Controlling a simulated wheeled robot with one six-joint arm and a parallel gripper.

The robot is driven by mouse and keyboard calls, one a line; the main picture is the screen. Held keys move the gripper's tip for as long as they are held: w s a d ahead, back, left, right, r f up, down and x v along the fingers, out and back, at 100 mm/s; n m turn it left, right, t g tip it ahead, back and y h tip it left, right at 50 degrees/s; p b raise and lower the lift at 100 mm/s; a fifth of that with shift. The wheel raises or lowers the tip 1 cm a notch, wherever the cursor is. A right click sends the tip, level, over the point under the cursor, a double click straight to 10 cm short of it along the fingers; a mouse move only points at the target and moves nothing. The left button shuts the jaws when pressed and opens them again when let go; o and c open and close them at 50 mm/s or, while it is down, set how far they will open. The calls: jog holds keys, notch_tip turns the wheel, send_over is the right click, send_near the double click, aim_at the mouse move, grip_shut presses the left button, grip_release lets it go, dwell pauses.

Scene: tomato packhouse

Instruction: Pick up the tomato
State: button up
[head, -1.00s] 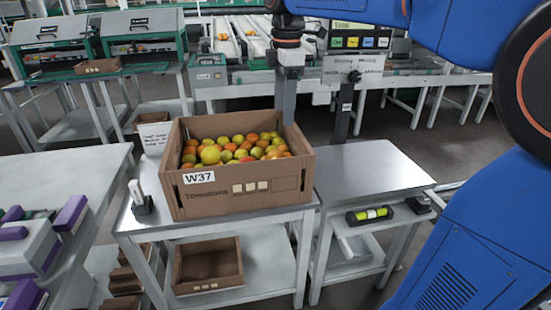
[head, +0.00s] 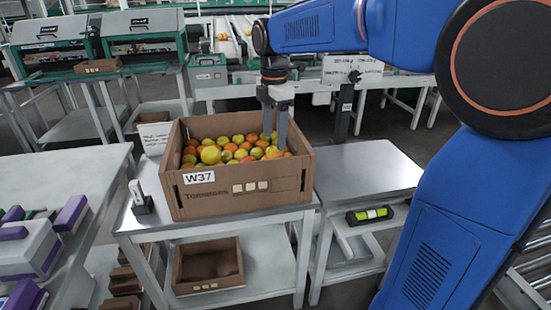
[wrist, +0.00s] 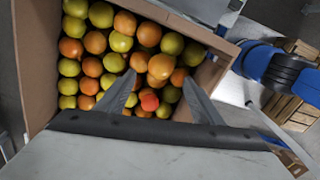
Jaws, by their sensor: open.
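A brown cardboard box (head: 282,183) labelled W37 holds many tomatoes (head: 210,155), yellow-green, orange and red, and stands on a metal table. The tomatoes also fill the box in the wrist view (wrist: 102,14). My gripper (head: 275,146) is over the right back part of the box, pointing down, open and empty. In the wrist view its two fingers (wrist: 160,86) are spread above the tomatoes. A red tomato (wrist: 149,102) and orange ones show between them. I cannot tell which tomato is meant, or whether the fingertips touch any.
The box walls rise around the tomatoes, with the right wall near my gripper. A small device (head: 141,203) stands left of the box. A bare metal side table (head: 365,168) is at the right, with a spirit level (head: 370,214) at its front. A sign post (head: 342,112) stands behind.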

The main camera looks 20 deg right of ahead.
aim_at(276, 151)
jog(key=shift+d+f, duration=0.15)
jog(key=shift+f, duration=3.25)
jog(key=c, duration=0.8)
